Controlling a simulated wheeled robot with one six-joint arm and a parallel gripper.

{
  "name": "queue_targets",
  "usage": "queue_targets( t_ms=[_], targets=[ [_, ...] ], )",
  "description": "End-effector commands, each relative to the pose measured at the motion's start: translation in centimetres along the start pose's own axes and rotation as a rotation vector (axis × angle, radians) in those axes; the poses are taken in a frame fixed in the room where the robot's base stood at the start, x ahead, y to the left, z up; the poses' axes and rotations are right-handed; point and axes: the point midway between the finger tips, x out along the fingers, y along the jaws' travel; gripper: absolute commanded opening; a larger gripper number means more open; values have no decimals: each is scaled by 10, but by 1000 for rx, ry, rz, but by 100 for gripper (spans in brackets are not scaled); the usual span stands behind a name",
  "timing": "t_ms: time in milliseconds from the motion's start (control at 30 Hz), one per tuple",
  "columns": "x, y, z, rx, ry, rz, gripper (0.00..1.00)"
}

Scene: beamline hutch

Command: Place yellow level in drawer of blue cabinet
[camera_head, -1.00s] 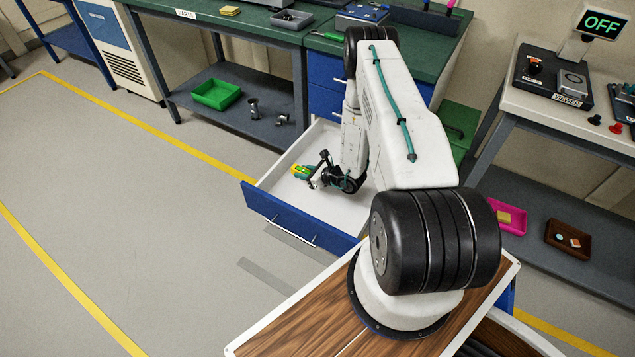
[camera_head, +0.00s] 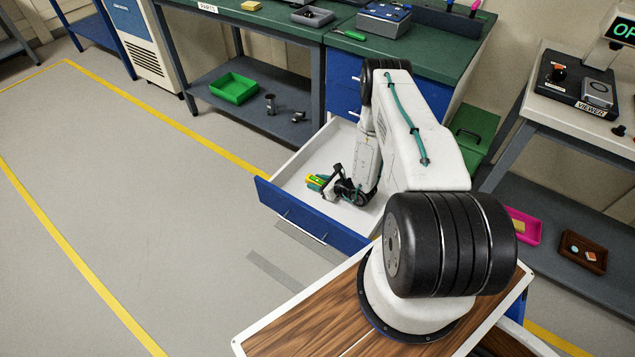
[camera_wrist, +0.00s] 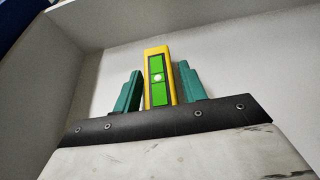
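The yellow level (camera_head: 319,183), with a green face, is inside the open drawer (camera_head: 283,184) of the blue cabinet (camera_head: 343,77). In the wrist view the level (camera_wrist: 160,75) points away from my gripper between its two teal fingers. My gripper (camera_head: 328,187) is low inside the drawer. In the wrist view my gripper's fingers (camera_wrist: 160,90) stand on either side of the level, with narrow gaps visible at both sides. The level appears at or very near the drawer floor; its underside is hidden.
The drawer's white walls and blue front (camera_head: 310,220) surround my gripper. A green-topped bench (camera_head: 270,27) stands behind, with a green tray (camera_head: 233,88) on its lower shelf. A viewer table (camera_head: 566,105) is at right. Open floor lies left of the drawer.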

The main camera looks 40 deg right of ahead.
Motion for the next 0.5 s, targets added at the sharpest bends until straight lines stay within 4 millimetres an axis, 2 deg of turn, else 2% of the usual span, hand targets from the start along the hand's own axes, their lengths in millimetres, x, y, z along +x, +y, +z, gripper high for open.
queue_targets(
  t_ms=[367, 500],
  targets=[
    [-2, 0, 4, 0, 0, 0, 51],
    [-20, -1, 3, 3, 0, -3, 51]
  ],
)
